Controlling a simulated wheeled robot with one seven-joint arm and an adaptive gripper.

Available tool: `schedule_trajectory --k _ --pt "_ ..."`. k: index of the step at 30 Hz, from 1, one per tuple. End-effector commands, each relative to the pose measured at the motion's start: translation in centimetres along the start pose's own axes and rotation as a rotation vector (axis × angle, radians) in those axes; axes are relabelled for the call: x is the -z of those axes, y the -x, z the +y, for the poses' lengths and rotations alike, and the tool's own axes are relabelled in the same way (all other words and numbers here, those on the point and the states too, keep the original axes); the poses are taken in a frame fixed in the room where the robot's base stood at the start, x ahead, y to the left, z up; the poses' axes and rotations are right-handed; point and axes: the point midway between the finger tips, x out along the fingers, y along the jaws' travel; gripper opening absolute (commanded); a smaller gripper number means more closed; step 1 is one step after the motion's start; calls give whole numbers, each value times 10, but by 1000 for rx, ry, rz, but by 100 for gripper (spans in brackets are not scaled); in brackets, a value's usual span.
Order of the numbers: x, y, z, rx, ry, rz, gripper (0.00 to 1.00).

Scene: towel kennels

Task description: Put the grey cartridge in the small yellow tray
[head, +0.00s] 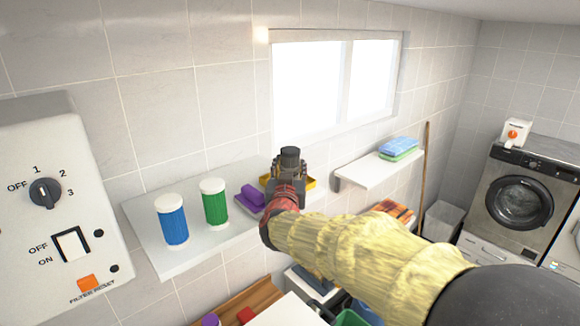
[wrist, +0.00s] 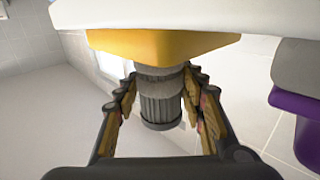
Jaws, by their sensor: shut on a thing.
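The grey cartridge (wrist: 161,108) is ribbed and dark, and my gripper (wrist: 160,82) is shut on it, one finger on each side. In the head view the cartridge (head: 290,153) stands upright at the top of my gripper (head: 289,168). The small yellow tray (head: 311,183) is on the shelf just behind my gripper, mostly hidden by it. In the wrist view the yellow tray (wrist: 165,45) lies right by the cartridge's far end. I cannot tell whether the cartridge touches the tray.
A white shelf (head: 155,244) holds blue (head: 173,228) and green (head: 215,207) canisters with white caps. Another shelf (head: 360,172) with folded cloths (head: 398,146) is to the right.

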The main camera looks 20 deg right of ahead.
Motion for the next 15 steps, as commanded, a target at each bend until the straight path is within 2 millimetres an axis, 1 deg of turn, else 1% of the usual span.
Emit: schedule_trajectory --k 9,10,15 --pt "0 0 0 0 0 1 12" --pt "0 0 0 0 0 1 42" --pt "0 0 0 0 0 1 52"
